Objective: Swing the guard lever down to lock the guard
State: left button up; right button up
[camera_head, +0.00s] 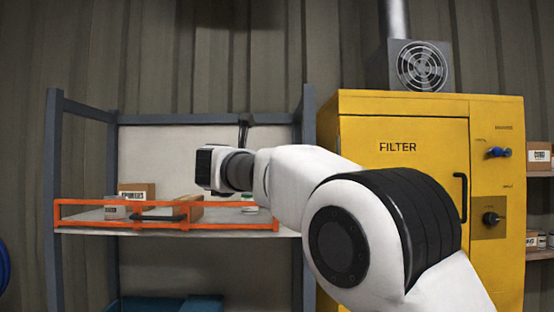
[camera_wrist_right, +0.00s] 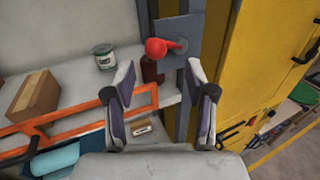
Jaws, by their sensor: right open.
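The orange guard (camera_head: 80,225) is a rail frame along the front of the shelf, and its end shows in the right wrist view (camera_wrist_right: 65,116). The guard lever, with a round red knob (camera_wrist_right: 156,48), is on the grey post at the guard's right end. The knob points left from its metal pivot (camera_wrist_right: 178,45). In the head view the lever does not show; my right arm covers that area. My right gripper (camera_wrist_right: 163,105) is open and empty, its fingers pointing towards the post, with the knob beyond the fingertips. My left gripper is not in view.
On the shelf (camera_head: 88,214) stand a cardboard box (camera_wrist_right: 33,95) and a jar (camera_wrist_right: 104,57). A dark red object (camera_wrist_right: 152,71) is just below the knob. The yellow filter cabinet (camera_head: 400,118) stands close to the right of the post.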

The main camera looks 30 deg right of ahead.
jog(key=p+x, duration=0.1)
jog(key=x, duration=0.1)
jog(key=p+x, duration=0.2)
jog(key=x, duration=0.1)
jog(key=p+x, duration=0.1)
jog(key=x, duration=0.2)
jog(key=shift+w+a+f, duration=0.1)
jog(key=shift+w+f, duration=0.2)
jog(key=shift+w, duration=0.15)
jog(key=shift+d, duration=0.2)
jog(key=shift+s, duration=0.2)
jog(key=shift+w+a+f, duration=0.1)
jog(key=shift+w+f, duration=0.05)
jog(key=shift+w, duration=0.05)
grip_shut()
